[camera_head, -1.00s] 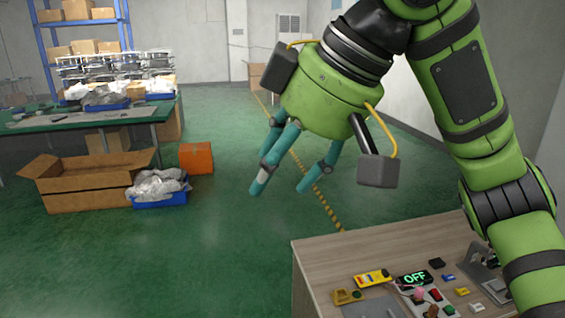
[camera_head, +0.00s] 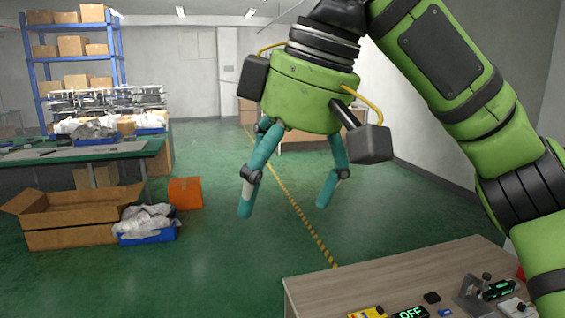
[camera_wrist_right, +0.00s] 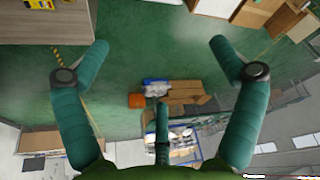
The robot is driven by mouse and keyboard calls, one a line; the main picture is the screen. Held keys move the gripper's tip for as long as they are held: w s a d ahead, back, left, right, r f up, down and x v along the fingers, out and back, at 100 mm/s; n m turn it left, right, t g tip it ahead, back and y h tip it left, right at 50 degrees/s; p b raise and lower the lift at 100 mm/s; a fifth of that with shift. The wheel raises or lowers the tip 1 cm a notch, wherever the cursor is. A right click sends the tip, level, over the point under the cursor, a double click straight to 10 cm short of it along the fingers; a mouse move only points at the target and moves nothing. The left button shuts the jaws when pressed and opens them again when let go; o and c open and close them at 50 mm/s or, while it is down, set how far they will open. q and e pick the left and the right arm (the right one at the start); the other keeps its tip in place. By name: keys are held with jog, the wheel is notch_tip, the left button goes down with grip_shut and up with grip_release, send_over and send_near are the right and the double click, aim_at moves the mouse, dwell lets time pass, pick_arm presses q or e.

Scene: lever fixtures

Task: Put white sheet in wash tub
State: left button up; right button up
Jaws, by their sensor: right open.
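A crumpled, whitish, sheet-like bundle (camera_head: 145,218) lies in a low blue tub (camera_head: 150,238) on the green floor, left of centre in the head view. My right gripper (camera_head: 285,205) hangs in the air, fingers down, spread open and empty. In the right wrist view, the open fingers (camera_wrist_right: 158,50) have nothing between them but floor and distant things. The blue tub and white bundle show small there (camera_wrist_right: 155,87). My left gripper is in neither view.
A wooden table (camera_head: 390,272) with lever fixtures, switches and an OFF display (camera_head: 410,313) stands at the lower right. An open cardboard box (camera_head: 70,225) and an orange box (camera_head: 185,193) flank the tub. A green workbench (camera_head: 90,150) stands behind. The middle floor is clear.

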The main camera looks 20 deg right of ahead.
jog(key=shift+s+d+r+g+h, duration=0.15)
jog(key=shift+r+g+h, duration=0.25)
jog(key=shift+r, duration=0.35)
jog(key=shift+s+d+r+g+h, duration=0.15)
jog(key=shift+r+g+h, duration=0.2)
jog(key=shift+r, duration=0.35)
jog(key=shift+f, duration=0.15)
